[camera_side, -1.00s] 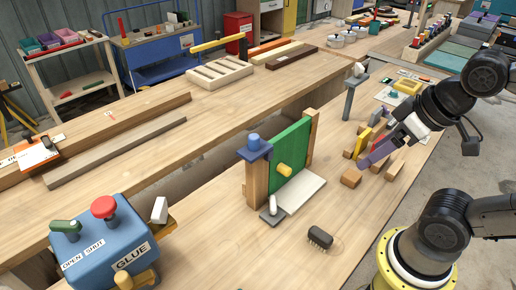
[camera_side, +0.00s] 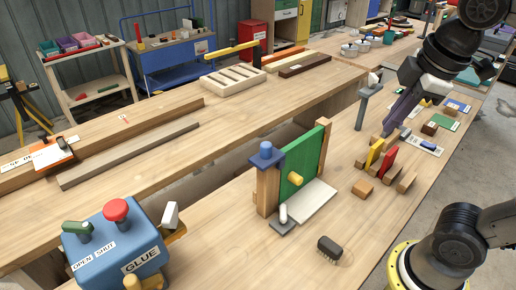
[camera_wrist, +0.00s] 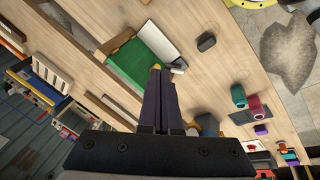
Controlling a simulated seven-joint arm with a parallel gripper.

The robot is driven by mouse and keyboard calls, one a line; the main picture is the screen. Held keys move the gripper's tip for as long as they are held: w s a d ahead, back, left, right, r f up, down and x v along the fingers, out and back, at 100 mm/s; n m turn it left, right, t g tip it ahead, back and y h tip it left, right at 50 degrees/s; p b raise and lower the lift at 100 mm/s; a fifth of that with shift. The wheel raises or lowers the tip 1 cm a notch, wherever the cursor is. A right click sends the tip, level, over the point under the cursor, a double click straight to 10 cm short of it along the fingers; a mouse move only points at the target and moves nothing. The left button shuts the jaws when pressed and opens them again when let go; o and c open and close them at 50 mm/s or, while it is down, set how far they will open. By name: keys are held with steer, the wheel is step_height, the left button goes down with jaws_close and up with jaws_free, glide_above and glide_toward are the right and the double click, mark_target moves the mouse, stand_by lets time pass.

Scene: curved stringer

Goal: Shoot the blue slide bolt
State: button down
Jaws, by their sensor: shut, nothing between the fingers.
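The blue slide bolt (camera_side: 265,148) has a round blue knob on a blue bracket, atop the left wooden post beside a green panel (camera_side: 304,164). A yellow knob (camera_side: 295,179) sticks out of the panel. My gripper (camera_side: 387,132) is to the right of the panel, pointing down near several coloured blocks, well apart from the bolt. Its dark purple fingers are shut and empty. In the wrist view the fingers (camera_wrist: 159,74) point towards the green panel (camera_wrist: 132,66); the bolt cannot be made out there.
A yellow block (camera_side: 375,153) and a red block (camera_side: 389,160) stand by wooden pieces near my fingers. A grey post (camera_side: 362,108) stands behind. A dark block (camera_side: 329,248) lies in front of the panel. A blue GLUE box (camera_side: 116,243) is at left.

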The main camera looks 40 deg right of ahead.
steer(key=w+a+r+n+g+h, duration=0.1)
steer(key=w+a+r+n, duration=0.25)
steer(key=w, duration=0.25)
steer(key=w+a+r+n+g+h, duration=0.1)
steer(key=w+a+r+n, duration=0.1)
steer(key=w+a+n, duration=0.3)
steer(key=w+a+f+n, duration=0.2)
steer(key=w+a+f, duration=0.1)
steer(key=a, duration=0.4)
steer(key=w+a+f+n+h, duration=0.1)
steer(key=w+a+f+n, duration=0.1)
steer(key=a, duration=0.5)
steer(key=shift+w+a+f+g, duration=0.2)
steer(key=shift+w+f+g, duration=0.1)
steer(key=shift+w+f, duration=0.15)
steer(key=shift+n, duration=0.25)
